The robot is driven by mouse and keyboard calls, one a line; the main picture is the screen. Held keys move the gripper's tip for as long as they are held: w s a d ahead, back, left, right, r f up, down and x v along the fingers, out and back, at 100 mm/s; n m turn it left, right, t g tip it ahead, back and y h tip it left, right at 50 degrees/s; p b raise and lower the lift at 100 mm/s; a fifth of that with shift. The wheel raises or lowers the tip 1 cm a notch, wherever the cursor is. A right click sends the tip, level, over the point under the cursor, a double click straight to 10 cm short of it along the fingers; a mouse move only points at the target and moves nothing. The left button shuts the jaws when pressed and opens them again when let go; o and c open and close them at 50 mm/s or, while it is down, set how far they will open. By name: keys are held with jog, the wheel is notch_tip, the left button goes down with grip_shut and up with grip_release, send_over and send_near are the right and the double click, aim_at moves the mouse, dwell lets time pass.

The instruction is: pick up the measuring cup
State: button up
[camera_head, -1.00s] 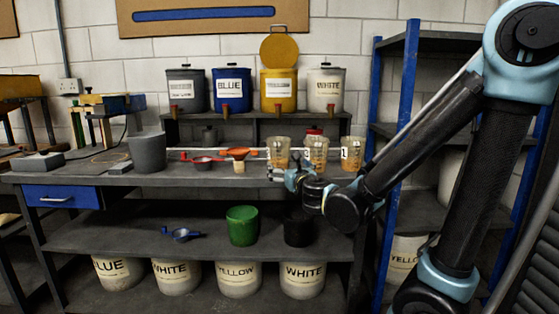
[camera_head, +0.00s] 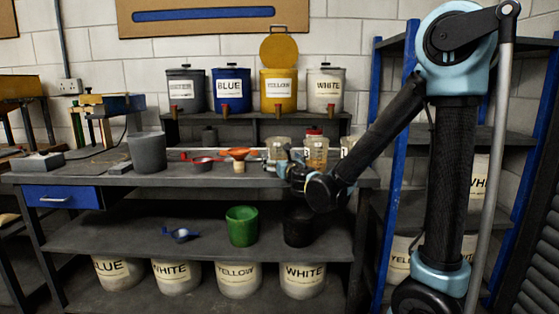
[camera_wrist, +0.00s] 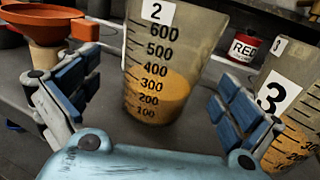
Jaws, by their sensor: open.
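A clear measuring cup labelled 2 (camera_wrist: 160,75), with a scale and yellow-orange contents, stands upright on the bench, centred in the wrist view. It appears as the left cup (camera_head: 279,147) of the row in the head view, its lower part partly hidden by my gripper (camera_head: 280,168). In the wrist view my gripper (camera_wrist: 150,75) is open and empty, its fingers to the left and right of this cup; contact cannot be told. A cup labelled 3 (camera_wrist: 290,105) stands to the right; it appears as the middle cup (camera_head: 316,155) in the head view. Another cup (camera_head: 348,146) is mostly hidden by my arm.
An orange funnel (camera_wrist: 42,25) is close to my left finger. A RED-labelled container (camera_wrist: 243,47) stands behind the cups. A red scoop (camera_head: 203,160) and grey bucket (camera_head: 148,152) are farther left on the bench (camera_head: 90,178). A blue-posted rack (camera_head: 396,150) stands right.

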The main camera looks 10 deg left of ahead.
jog(key=x, duration=0.4)
jog(key=shift+w+d, duration=0.1)
jog(key=c, duration=1.5)
jog(key=shift+o, duration=0.2)
